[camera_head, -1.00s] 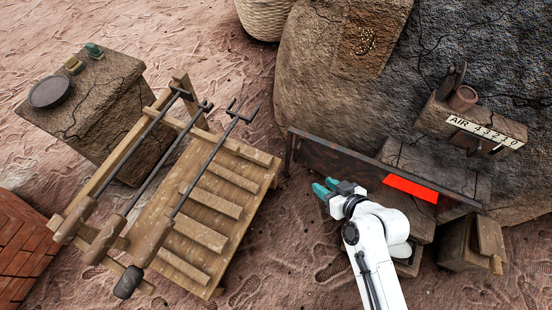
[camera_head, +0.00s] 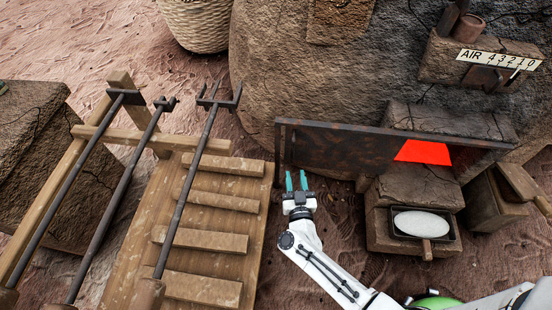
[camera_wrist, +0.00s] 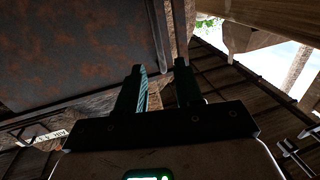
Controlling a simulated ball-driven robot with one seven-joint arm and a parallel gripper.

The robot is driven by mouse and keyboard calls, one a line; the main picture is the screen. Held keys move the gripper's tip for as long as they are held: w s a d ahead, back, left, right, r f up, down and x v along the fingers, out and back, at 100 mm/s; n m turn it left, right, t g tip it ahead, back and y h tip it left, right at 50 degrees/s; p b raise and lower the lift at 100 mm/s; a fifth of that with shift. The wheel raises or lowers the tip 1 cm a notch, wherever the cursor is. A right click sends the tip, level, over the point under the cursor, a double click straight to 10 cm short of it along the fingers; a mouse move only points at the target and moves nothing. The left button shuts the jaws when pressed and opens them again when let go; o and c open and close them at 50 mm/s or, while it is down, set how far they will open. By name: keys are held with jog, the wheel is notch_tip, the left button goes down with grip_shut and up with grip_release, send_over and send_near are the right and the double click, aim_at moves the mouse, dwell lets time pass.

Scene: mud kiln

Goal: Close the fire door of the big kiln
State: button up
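The fire door (camera_head: 345,150) is a dark, rusty panel on the front of the big kiln (camera_head: 330,80). It stands swung out to the left, and red glow (camera_head: 423,151) shows at its right part. A dark upright bar (camera_head: 288,145) is at its left end. My gripper (camera_head: 296,180) is just below that end, with its two teal fingers apart and pointing at it. In the wrist view the rusty door (camera_wrist: 75,45) fills the upper left, and its edge bar lies ahead of the open fingers (camera_wrist: 162,85). I cannot tell whether they touch.
A wooden rack (camera_head: 205,225) with long iron tools stands left of my gripper. A stone block (camera_head: 415,195) and a pan with a white oval thing (camera_head: 420,225) lie below the kiln opening. A wooden box (camera_head: 490,205) is at right.

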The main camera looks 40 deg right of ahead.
aim_at(293, 153)
jog(key=b+x, duration=0.3)
jog(key=x, duration=0.7)
jog(key=shift+w+d+f+b, duration=0.1)
jog(key=shift+w+d+b, duration=0.1)
jog(key=shift+d+b, duration=0.15)
grip_shut()
